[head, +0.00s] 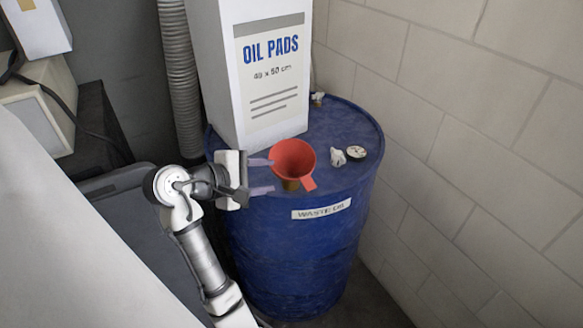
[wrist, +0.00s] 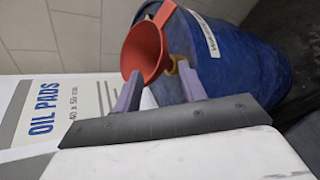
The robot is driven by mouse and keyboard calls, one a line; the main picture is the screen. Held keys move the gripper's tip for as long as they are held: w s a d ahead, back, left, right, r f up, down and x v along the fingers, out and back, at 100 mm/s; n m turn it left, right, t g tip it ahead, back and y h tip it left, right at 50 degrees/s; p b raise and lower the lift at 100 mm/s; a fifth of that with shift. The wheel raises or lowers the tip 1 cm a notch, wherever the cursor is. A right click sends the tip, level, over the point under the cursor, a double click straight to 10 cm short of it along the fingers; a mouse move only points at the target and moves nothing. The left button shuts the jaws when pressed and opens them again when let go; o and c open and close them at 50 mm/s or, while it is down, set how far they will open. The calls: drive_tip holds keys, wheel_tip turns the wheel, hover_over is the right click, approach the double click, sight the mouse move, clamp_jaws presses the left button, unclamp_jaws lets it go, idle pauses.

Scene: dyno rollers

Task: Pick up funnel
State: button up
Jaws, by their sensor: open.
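The red funnel (head: 294,158) stands near the front left of the top of the blue drum (head: 330,230), with its tab toward the front right. A brownish piece (head: 291,185) shows below the funnel. My gripper (head: 262,175) is open at the left of the funnel, its two fingers pointing at it. In the wrist view the funnel (wrist: 144,50) lies ahead of and between the fingers (wrist: 158,88), with no clear grip on it. A yellowish piece (wrist: 176,65) is beside the right finger. Whether a finger touches the funnel I cannot tell.
A tall white oil pads box (head: 272,75) stands on the drum behind the funnel. A round gauge (head: 365,147) and a crumpled white thing (head: 338,157) lie to the right. A block wall (head: 470,120) closes the right side. A ribbed hose (head: 178,80) hangs behind my arm.

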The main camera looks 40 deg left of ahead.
sight(299, 174)
drive_tip(key=x, duration=0.3)
drive_tip(key=shift+w+f, duration=0.1)
drive_tip(key=shift+w, duration=0.2)
drive_tip(key=shift+d+p+x, duration=0.2)
drive_tip(key=shift+p+x, duration=0.85)
drive_tip(key=shift+x, duration=1.7)
drive_tip(key=shift+s+f, duration=0.1)
clamp_jaws()
